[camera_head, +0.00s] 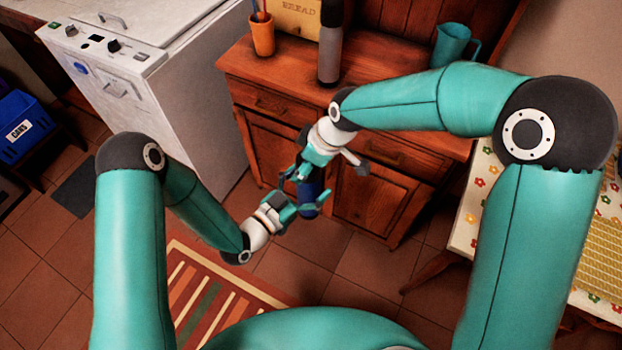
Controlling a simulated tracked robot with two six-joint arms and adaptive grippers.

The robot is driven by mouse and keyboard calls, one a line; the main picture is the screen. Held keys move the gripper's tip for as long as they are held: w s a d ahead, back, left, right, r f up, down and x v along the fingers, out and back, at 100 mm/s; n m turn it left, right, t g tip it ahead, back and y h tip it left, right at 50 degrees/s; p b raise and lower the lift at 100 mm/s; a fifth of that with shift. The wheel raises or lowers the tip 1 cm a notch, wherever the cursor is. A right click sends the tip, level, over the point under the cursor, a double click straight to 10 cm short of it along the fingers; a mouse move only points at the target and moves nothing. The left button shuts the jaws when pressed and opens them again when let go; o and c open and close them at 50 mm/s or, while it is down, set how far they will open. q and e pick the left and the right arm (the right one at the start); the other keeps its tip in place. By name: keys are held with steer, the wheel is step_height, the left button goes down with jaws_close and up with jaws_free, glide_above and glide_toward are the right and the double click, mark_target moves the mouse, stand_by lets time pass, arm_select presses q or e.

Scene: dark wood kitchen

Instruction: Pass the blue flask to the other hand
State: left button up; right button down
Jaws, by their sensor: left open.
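The blue flask (309,196) is dark blue and hangs roughly upright in the air in front of the wooden cabinet, between my two grippers. Its upper part is hidden behind my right gripper. My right gripper (303,174) comes from above right and appears to be shut on the flask's upper part, though its fingertips are partly hidden. My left gripper (305,206) comes from below left. It is open, with its fingers at the lower part of the flask; I cannot tell whether they touch it.
A wooden cabinet (262,101) stands behind the grippers, bearing a tall grey-and-black bottle (330,45), an orange pot (262,35), a bread box (292,14) and a teal jug (451,46). A white appliance (190,90) is at left, a flowered table (478,190) at right. A striped rug (215,295) lies below.

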arm_select(q)
steer(key=shift+w+d, duration=0.1)
steer(key=shift+c, duration=0.3)
steer(key=shift+d, duration=0.1)
steer(key=c, duration=1.6)
arm_select(e)
steer(key=shift+a, duration=0.1)
steer(key=c, duration=0.6)
jaws_free()
steer(key=shift+r, duration=0.1)
steer(key=shift+c, duration=0.2)
arm_select(q)
steer(key=shift+c, duration=0.2)
arm_select(e)
steer(key=o, duration=0.4)
